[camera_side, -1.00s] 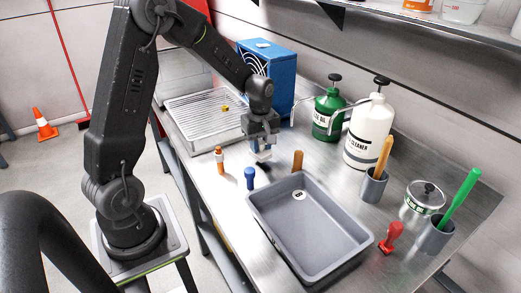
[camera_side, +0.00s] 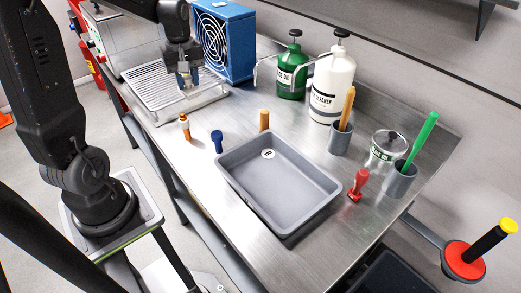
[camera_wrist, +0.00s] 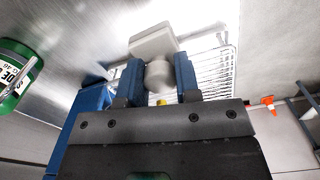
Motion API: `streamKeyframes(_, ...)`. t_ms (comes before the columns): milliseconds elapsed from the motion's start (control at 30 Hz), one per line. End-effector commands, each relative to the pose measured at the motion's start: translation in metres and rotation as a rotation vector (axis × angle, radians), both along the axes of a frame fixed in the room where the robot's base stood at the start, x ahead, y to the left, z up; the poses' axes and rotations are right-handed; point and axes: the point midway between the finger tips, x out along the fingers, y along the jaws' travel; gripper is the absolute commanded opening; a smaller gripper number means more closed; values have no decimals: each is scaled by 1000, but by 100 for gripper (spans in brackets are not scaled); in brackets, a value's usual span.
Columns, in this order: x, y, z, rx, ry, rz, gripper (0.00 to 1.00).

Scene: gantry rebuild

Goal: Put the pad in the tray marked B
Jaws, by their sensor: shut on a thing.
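My gripper (camera_side: 187,80) is over the near right end of the ribbed rack, in front of the blue fan box. In the wrist view its blue fingers (camera_wrist: 158,76) are shut on the pad, a pale grey block (camera_wrist: 153,41) with a rounded grip between them. In the side view the pad is small and hard to make out under the fingers.
A red stamp-like tool (camera_side: 358,185) is right of the tray. Green (camera_side: 292,75) and white (camera_side: 330,90) bottles stand behind.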

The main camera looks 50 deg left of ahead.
Motion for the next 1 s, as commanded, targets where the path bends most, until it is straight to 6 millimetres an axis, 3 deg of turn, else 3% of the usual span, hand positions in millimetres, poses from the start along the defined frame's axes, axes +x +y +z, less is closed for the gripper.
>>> streamKeyframes(200,24,-85,3,0,-1,-347,6)
streamKeyframes(400,26,-157,5,0,0,-641,6)
streamKeyframes(500,24,-180,5,0,0,-741,6)
streamKeyframes(700,21,-206,3,-1,1,-833,6)
streamKeyframes(1000,26,-266,-33,-1,4,-842,6)
